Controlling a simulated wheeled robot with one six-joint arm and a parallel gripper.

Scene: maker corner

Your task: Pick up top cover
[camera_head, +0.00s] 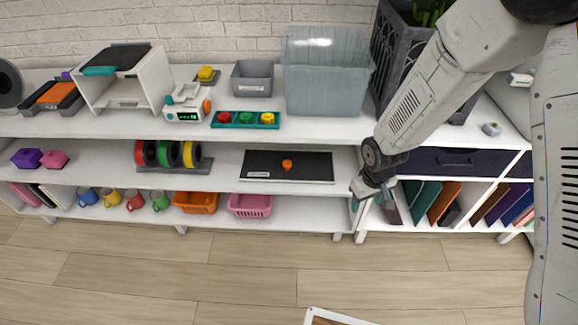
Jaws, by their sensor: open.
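A flat black rectangular panel (258,163) with an orange knob (287,165) in its middle and a small white label lies on the middle shelf; it looks like the top cover. My gripper (370,203) is open, pointing down in front of the shelf divider, right of the panel and lower in the picture. It is apart from the panel and nothing shows between its fingers. A white open-fronted box (152,82) on the top shelf also has a dark top piece (121,57) with a teal part.
Coloured spools (165,154) stand left of the panel. Below are mugs (134,199), an orange basket (196,203) and a pink basket (250,206). The top shelf holds a clear bin (326,80) and a dark crate (396,55). The wooden floor (180,270) in front is mostly clear.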

